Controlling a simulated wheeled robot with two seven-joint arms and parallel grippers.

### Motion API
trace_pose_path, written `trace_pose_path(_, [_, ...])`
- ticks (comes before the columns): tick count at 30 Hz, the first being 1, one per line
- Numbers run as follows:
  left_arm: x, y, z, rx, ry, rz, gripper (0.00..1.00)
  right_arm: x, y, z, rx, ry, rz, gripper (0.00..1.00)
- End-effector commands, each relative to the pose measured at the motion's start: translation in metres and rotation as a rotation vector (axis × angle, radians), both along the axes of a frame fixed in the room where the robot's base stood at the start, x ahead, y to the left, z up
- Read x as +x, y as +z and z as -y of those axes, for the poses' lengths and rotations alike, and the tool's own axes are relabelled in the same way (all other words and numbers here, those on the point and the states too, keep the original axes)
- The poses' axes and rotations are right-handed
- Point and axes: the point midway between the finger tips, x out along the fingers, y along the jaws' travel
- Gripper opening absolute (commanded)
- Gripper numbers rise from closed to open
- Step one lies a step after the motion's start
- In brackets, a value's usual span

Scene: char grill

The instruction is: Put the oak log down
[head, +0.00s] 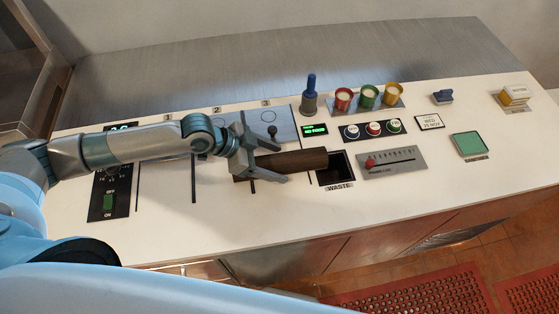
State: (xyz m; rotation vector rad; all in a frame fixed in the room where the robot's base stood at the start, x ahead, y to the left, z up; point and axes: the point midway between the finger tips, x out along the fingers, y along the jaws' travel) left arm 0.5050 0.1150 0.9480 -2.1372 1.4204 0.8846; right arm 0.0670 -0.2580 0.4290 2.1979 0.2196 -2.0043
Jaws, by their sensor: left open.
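The oak log (300,160) is a dark brown cylinder lying roughly left to right above the white counter. Its right end reaches the edge of the square opening labelled WASTE and overlaps it in the picture. My left gripper (277,155) is open at the log's left end, with one finger on the far side and one on the near side. I cannot tell whether the log rests on the counter or whether a finger touches it. My right gripper is not in view.
The dark WASTE opening (335,169) is close right of the gripper. A slider panel (391,162), round buttons (374,129), coloured cups (368,97) and a blue-handled tool (310,95) stand around it.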

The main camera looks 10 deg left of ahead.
Motion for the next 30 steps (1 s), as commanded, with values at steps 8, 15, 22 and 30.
trace_pose_path(8, [0.000, 0.000, 0.000, 0.000, 0.000, 0.000, 0.68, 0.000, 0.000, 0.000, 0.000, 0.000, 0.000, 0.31])
trace_pose_path(15, [0.000, 0.000, 0.000, 0.000, 0.000, 0.000, 0.11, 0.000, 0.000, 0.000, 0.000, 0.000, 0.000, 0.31])
trace_pose_path(22, [0.001, 0.002, 0.000, -0.001, 0.000, 0.002, 0.05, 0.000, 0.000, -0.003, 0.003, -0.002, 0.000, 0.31])
trace_pose_path(30, [0.001, 0.013, 0.000, -0.003, -0.001, 0.004, 0.05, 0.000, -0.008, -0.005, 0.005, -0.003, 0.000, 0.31])
